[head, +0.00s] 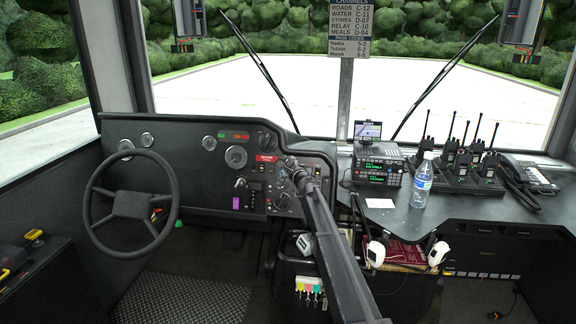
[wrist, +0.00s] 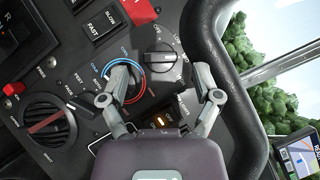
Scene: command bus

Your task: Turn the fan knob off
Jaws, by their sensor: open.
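In the wrist view, a round dark knob (wrist: 159,61) with a grey grip bar sits on the black dash panel, with small lettering around it that seems to include OFF. This looks like the fan knob. The grip bar lies roughly level across the picture. My gripper (wrist: 160,75) is open, with one finger on each side of this knob. I cannot tell whether the fingers touch it. The left finger partly covers a dial (wrist: 120,72) with a blue and red arc. In the head view my gripper (head: 292,168) is at the right of the dash panel and hides part of it.
A large knob with a red pointer (wrist: 45,121), a SLOW rocker switch (wrist: 103,24) and a lit orange rocker (wrist: 157,120) are nearby. A thick black panel rim (wrist: 215,60) curves close to the right finger. A steering wheel (head: 131,204) stands left; a water bottle (head: 422,181) stands right.

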